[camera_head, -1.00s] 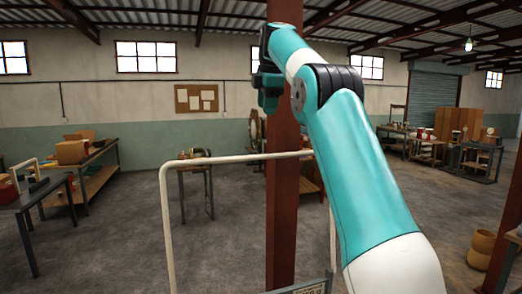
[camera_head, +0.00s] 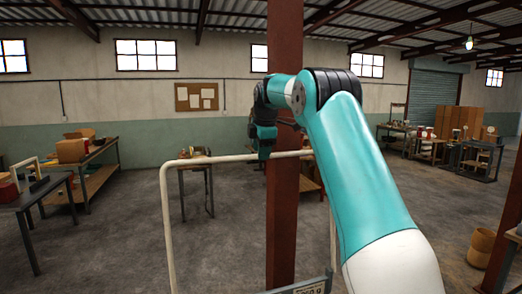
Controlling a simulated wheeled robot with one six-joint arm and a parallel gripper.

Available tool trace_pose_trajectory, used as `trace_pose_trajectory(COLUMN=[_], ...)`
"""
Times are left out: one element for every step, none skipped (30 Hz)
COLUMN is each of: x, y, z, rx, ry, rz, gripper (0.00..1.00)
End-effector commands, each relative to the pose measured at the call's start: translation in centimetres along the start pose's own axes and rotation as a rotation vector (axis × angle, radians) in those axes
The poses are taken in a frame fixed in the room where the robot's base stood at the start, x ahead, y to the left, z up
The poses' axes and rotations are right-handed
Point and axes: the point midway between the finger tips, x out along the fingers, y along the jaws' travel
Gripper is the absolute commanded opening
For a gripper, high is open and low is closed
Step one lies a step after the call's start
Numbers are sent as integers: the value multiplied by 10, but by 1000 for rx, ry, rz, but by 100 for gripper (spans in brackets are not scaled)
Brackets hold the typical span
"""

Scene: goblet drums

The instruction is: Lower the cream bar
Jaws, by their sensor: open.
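The cream bar (camera_head: 210,160) is a raised tube frame with a level top and two upright legs. It stands in the middle of the camera view, and its top passes by a rust-red post. My gripper (camera_head: 264,153) points down at the height of the bar's top, over its middle. Its jaws are open. The fingertips overlap the bar in the picture, but I cannot tell whether they touch it or are around it. My arm hides part of the bar's right end.
The rust-red post (camera_head: 283,220) stands close to my gripper. A small sign (camera_head: 312,291) shows at the bottom edge. A dark table (camera_head: 35,195) stands at left and a small stand (camera_head: 195,165) behind the bar. The floor between them is clear.

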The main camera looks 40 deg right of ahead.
Motion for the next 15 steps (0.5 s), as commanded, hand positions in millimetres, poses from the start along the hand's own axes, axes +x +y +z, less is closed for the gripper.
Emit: trace_pose_trajectory(x=[3,5,7,8,9,10,10,10,10,10,10,10,10,10,10], y=[0,0,0,0,0,0,0,0,0,0,0,0,0,0,0], z=[0,0,0,0,0,0,0,0,0,0,0,0,0,0,0], rx=[0,0,0,0,0,0,0,0,0,0,0,0,0,0,0], ry=[0,0,0,0,0,0,0,0,0,0,0,0,0,0,0], rz=[-2,-2,-1,0,0,1,1,1,1,1,1,1,1,1,1], gripper=[44,44,44,44,44,44,44,44,44,44,44,44,37,31,21])
